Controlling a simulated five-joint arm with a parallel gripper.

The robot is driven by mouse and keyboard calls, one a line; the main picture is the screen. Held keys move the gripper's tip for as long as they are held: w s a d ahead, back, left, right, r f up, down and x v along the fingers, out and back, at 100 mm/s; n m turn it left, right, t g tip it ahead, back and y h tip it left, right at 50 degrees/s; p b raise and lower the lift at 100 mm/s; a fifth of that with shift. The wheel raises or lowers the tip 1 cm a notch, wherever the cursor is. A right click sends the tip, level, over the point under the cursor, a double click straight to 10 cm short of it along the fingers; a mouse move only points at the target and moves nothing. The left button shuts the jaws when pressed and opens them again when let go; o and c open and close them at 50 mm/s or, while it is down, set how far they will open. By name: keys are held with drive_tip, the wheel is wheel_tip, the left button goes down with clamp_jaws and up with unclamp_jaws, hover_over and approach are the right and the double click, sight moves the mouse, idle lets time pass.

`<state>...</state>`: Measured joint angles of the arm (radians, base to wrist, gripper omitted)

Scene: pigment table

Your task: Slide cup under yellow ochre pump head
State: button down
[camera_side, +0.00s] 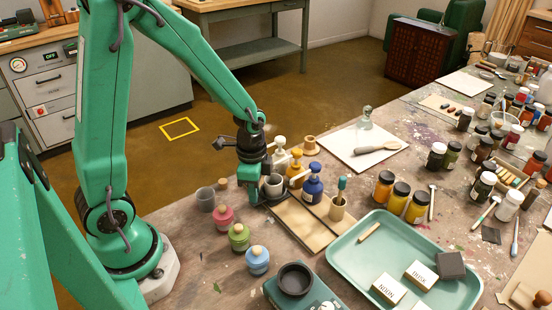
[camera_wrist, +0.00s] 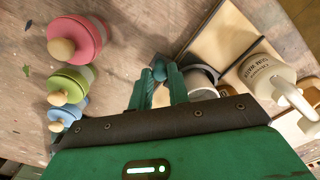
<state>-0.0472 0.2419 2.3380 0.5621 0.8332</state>
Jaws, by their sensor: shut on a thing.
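The grey cup (camera_side: 274,187) stands upright in front of the pump bottles in the side view. My gripper (camera_side: 262,194) is low over the table at the cup's left side and shut on it; the exact contact is hard to see. In the wrist view my fingertips (camera_wrist: 161,72) are close together beside the cup (camera_wrist: 204,86). The yellow ochre pump bottle (camera_side: 296,168) stands behind and right of the cup, between a white pump bottle (camera_side: 280,148) and a blue one (camera_side: 313,188). A pale pump bottle with a label (camera_wrist: 265,76) shows at right in the wrist view.
Wooden boards (camera_side: 300,222) lie in front of the pumps. Pink (camera_side: 223,217), green (camera_side: 239,238) and light blue (camera_side: 257,261) jars stand in a row to the front left. A mint tray (camera_side: 345,262) lies at right.

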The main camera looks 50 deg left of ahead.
drive_tip(key=c, duration=1.3)
unclamp_jaws()
drive_tip(key=shift+c, duration=0.2)
drive_tip(key=shift+r, duration=0.1)
drive_tip(key=shift+r, duration=3.8)
drive_tip(key=s+d+r+n+t, duration=0.1)
drive_tip(key=s+r+n+t, duration=0.4)
drive_tip(key=s+r+n, duration=0.4)
drive_tip(key=shift+d+r+t, duration=0.25)
drive_tip(key=shift+r+t, duration=0.05)
drive_tip(key=shift+r, duration=1.75)
